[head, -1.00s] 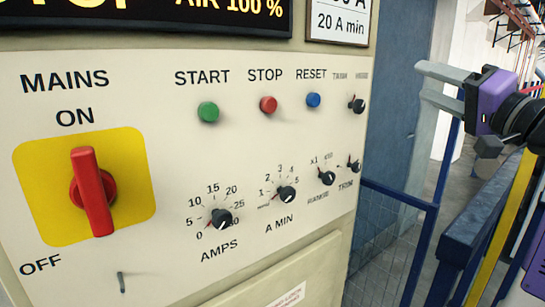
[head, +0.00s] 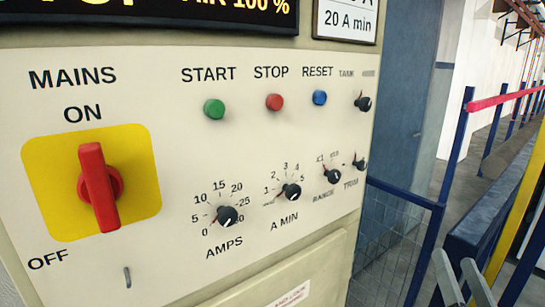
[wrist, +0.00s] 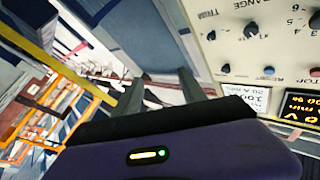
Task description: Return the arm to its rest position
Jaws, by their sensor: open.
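My gripper (head: 463,277) shows at the bottom right of the head view as two grey fingers, apart and with nothing between them. It is clear of the control panel (head: 140,280), in front of the blue railing on the right. In the wrist view my gripper (wrist: 160,95) has its two dark fingers spread, with the purple wrist body below them. The panel shows at the upper right there, upside down and apart from the fingers.
The panel carries a red mains switch (head: 99,187), a green start button (head: 214,109), a red stop button (head: 274,102), a blue reset button (head: 320,98) and several black knobs. A blue rail (head: 480,210) and a yellow post (head: 517,205) stand at the right.

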